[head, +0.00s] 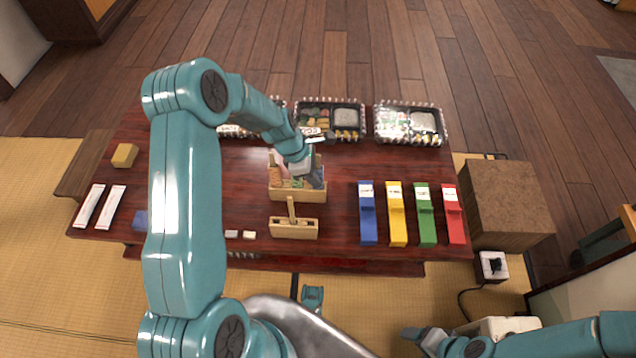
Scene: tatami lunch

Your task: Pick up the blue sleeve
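The blue sleeve (368,220) lies on the right part of the dark red table, with a white label at its far end. It is the leftmost of a row with a yellow sleeve (397,220), a green sleeve (425,220) and a red sleeve (452,220). My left gripper (303,160) hangs over a wooden box, left of and beyond the blue sleeve, apart from it. My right gripper (420,338) is low at the front, off the near table edge. I cannot tell how far either gripper's fingers are open.
The wooden box (298,192) holds several colourful items; a wooden holder (294,228) stands in front of it. Lidded lunch trays (408,142) line the back edge. Two white packets (88,206) and a yellow block (124,155) lie at left. A brown box (506,200) stands right of the table.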

